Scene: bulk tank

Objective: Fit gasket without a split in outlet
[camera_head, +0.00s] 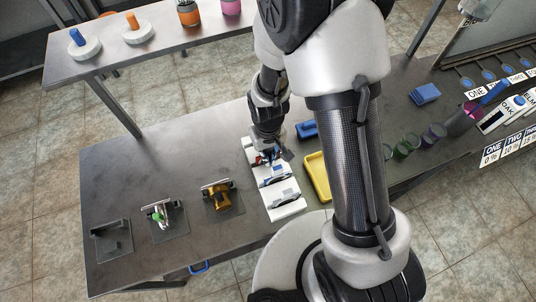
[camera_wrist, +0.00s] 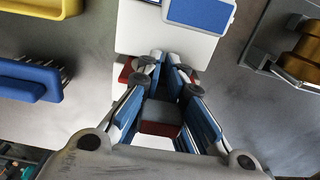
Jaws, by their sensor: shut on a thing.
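My gripper (camera_wrist: 166,68) is at the far end of a white rack (camera_wrist: 133,22). Its blue-padded fingers are shut on a red-and-grey piece (camera_wrist: 160,126), mostly hidden between them. I cannot tell whether this is a gasket or whether it has a split. In the head view, the rack (camera_head: 289,210) holds two more pieces in a row: a middle one (camera_head: 276,174) and a near one (camera_head: 285,198), both with blue and grey parts. A brass-coloured fitting (camera_head: 216,196) and a silver fitting with a green part (camera_head: 160,214) stand on dark plates to the left. I cannot tell which is the outlet.
A yellow tray (camera_head: 318,177) and a blue brush (camera_head: 306,130) lie right of the rack. A dark bracket (camera_head: 113,238) stands at the left end of the table. Several dark cups (camera_head: 411,141) and a blue block (camera_head: 425,93) are at the right. Bare tabletop lies behind the fittings.

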